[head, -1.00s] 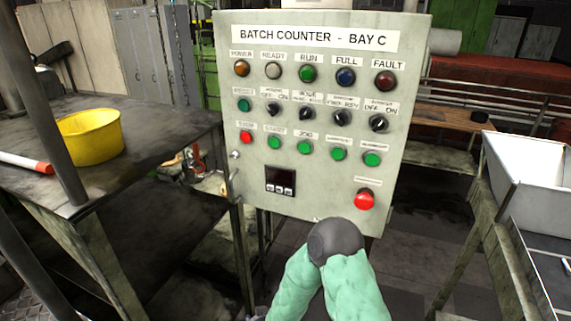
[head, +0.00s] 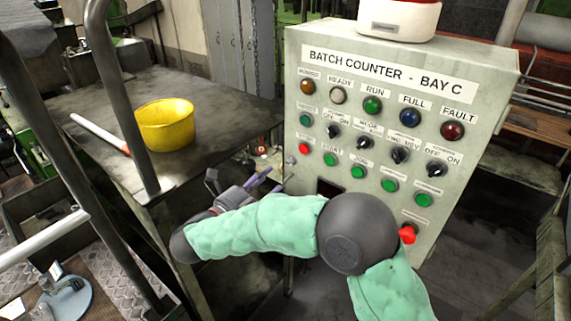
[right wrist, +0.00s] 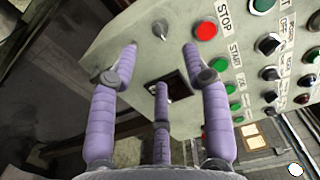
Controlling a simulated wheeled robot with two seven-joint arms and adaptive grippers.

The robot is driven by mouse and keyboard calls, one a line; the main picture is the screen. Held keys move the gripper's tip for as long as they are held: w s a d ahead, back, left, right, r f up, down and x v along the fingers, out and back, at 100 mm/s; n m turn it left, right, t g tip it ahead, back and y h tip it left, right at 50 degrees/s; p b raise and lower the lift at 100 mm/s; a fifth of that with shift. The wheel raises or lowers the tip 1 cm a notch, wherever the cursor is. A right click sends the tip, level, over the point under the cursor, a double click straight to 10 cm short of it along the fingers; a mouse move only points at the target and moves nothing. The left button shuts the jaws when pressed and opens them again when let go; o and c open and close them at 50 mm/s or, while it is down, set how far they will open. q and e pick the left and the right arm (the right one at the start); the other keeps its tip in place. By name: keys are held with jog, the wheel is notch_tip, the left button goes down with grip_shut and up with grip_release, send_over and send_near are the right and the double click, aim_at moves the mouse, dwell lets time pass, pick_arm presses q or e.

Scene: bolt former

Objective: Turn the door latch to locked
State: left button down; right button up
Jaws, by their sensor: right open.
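The door latch is a small pale knob (head: 290,160) at the left edge of the grey control cabinet (head: 465,75), below and left of the red stop button (head: 304,148). In the right wrist view the latch (right wrist: 160,28) shows as a small metal piece beyond the fingertips, left of the stop button. Its exact angle is too small to read. My right gripper (head: 270,181) is open and empty, just left of the cabinet and a little below the latch. Its purple fingers (right wrist: 160,52) are spread with the latch ahead between them, apart from it. My left gripper is not in view.
The cabinet front carries several lamps, knobs and buttons, with a red mushroom button (head: 407,234) low at the right. A dark table (head: 225,115) with a yellow bucket (head: 165,126) and a white-and-orange rod (head: 98,132) stands left. A beacon (head: 398,22) sits on top.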

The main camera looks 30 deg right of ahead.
aim_at(289, 164)
jog(key=x, duration=0.8)
jog(key=shift+w+d+p, duration=0.1)
jog(key=shift+d+p, duration=0.1)
jog(key=shift+p, duration=0.15)
jog(key=shift+c, duration=0.3)
grip_shut()
